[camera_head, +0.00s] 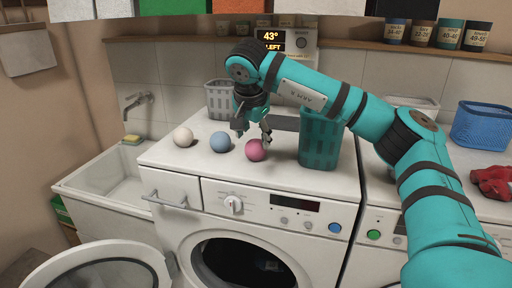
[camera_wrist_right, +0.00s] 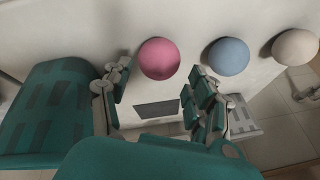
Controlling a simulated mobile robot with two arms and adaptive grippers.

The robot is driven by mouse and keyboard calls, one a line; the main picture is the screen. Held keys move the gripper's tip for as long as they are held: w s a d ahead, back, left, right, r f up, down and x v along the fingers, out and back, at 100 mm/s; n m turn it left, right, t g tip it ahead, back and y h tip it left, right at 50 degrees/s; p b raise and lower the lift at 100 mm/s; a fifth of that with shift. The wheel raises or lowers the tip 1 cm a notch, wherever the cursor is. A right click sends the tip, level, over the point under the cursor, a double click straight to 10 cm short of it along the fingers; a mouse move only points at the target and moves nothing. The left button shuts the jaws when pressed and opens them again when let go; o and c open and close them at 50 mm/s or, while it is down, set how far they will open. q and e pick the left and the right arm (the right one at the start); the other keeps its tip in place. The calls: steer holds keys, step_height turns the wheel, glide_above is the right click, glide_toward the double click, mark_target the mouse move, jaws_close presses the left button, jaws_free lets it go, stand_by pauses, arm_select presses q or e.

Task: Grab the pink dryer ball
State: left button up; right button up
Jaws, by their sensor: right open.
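The pink dryer ball (camera_head: 256,150) sits on top of the white washing machine (camera_head: 200,163), at the right end of a row with a blue ball (camera_head: 220,141) and a white ball (camera_head: 183,136). My right gripper (camera_head: 252,138) is above and just behind the pink ball, fingers pointing down, open and empty. In the right wrist view the pink ball (camera_wrist_right: 159,58) lies ahead of the two spread fingers of the right gripper (camera_wrist_right: 160,90), roughly between their lines. My left gripper is in neither view.
A teal basket (camera_head: 320,140) stands close to the right of the gripper. A grey basket (camera_head: 219,100) is behind on the left. A sink (camera_head: 105,185) is at left, and a blue basket (camera_head: 482,126) and red cloth (camera_head: 492,182) are at right.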

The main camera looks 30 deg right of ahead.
mark_target(256, 143)
steer(key=p+x, duration=0.2)
steer(key=x, duration=0.3)
steer(key=shift+d+r, duration=0.1)
steer(key=shift+d, duration=0.05)
steer(key=shift+w+d+f, duration=0.1)
steer(key=shift+f, duration=0.3)
steer(key=shift+c, duration=0.2)
steer(key=c, duration=0.7)
